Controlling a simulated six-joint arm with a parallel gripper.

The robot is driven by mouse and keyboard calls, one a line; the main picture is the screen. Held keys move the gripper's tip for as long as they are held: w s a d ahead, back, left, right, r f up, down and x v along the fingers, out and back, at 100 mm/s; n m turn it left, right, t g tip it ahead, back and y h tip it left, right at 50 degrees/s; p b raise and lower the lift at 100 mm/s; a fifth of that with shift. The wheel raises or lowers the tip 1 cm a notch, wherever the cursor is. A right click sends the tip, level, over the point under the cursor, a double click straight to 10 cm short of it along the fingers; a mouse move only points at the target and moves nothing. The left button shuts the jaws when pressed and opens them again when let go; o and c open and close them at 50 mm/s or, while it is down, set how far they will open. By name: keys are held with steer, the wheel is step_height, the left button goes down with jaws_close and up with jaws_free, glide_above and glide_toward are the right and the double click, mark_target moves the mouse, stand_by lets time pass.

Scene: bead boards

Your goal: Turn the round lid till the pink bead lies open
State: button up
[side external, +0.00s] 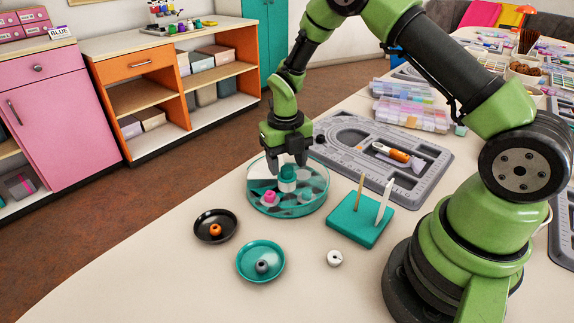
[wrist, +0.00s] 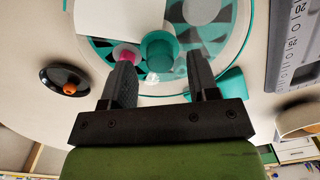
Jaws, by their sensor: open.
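The round box (side external: 305,208) with its clear, teal-tinted lid stands on the table; it fills the top of the wrist view (wrist: 238,45). A teal knob (side external: 288,176) rises at the lid's middle and shows between my fingers in the wrist view (wrist: 159,50). The pink bead (side external: 269,198) lies left of the knob; in the wrist view (wrist: 127,56) it is partly hidden by my left finger. I cannot tell if clear lid covers it. My gripper (side external: 290,163) is open, pointing down over the knob, with a finger on either side.
A white sheet-like piece (wrist: 108,14) hides part of the box. A black dish (side external: 203,236) with an orange bead and a teal dish (side external: 246,273) with a grey bead stand in front. A white bead (side external: 335,258), a teal peg block (side external: 345,226) and a grey bead board (side external: 440,165) lie right.

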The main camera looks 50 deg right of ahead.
mark_target(283, 169)
step_height(283, 169, up, 6)
steer(key=shift+a, duration=0.1)
steer(key=shift+w+a+m, duration=0.1)
steer(key=shift+m, duration=0.3)
steer(key=c, duration=0.7)
steer(key=shift+w+a+m, duration=0.15)
steer(key=shift+a+m, duration=0.1)
steer(key=shift+m, duration=0.45)
jaws_close()
steer(key=w+a+m+g+h, duration=0.15)
steer(key=a+m+g, duration=0.4)
steer(key=m, duration=1.65)
steer(key=shift+t+h, duration=0.35)
steer(key=shift+t, duration=0.5)
steer(key=x, duration=0.3)
steer(key=a+x, duration=0.1)
steer(key=x, duration=0.5)
steer(key=shift+s+a, duration=0.25)
steer(key=shift+a, duration=0.05)
